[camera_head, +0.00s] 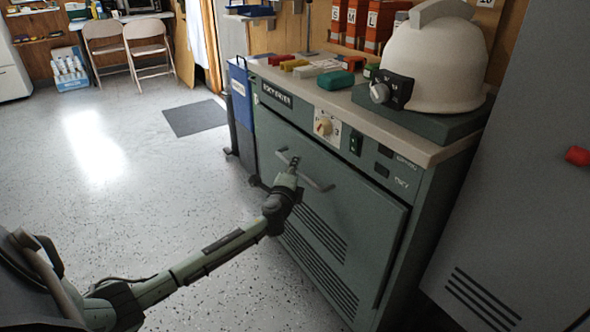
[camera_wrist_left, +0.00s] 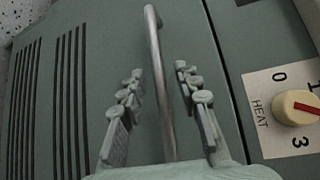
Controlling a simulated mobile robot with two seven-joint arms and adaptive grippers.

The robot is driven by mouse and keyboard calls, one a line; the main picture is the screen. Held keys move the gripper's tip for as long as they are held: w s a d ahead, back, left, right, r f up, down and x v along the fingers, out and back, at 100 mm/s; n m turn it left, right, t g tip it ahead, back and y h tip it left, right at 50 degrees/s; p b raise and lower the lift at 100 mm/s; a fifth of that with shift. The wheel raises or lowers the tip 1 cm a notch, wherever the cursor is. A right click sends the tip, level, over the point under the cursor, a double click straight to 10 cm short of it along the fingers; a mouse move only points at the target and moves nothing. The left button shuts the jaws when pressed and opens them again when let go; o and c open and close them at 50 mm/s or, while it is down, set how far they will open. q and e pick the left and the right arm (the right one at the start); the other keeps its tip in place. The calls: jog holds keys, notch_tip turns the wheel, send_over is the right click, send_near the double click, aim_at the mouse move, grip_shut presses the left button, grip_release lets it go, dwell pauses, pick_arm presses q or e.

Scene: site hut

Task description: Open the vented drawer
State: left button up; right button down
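The vented drawer (camera_head: 368,225) is the large grey-green front of the cabinet, with rows of dark slots low on it; its front looks closed. Its bar handle (camera_head: 318,184) runs across the upper part of the front. My left gripper (camera_head: 291,165) is at the handle. In the left wrist view the handle (camera_wrist_left: 157,50) passes between the two fingers of the left gripper (camera_wrist_left: 158,78), with a gap on both sides. The fingers are open. The slots of the drawer (camera_wrist_left: 68,85) show at the left there. My right gripper is not in view.
A grey cabinet (camera_head: 530,180) stands close on the right. Open floor (camera_head: 130,190) lies left.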

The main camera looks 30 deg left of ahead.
pick_arm(q)
jog(key=shift+w+a, duration=0.1)
jog(key=shift+w, duration=0.15)
grip_shut()
jog(key=shift+f, duration=0.1)
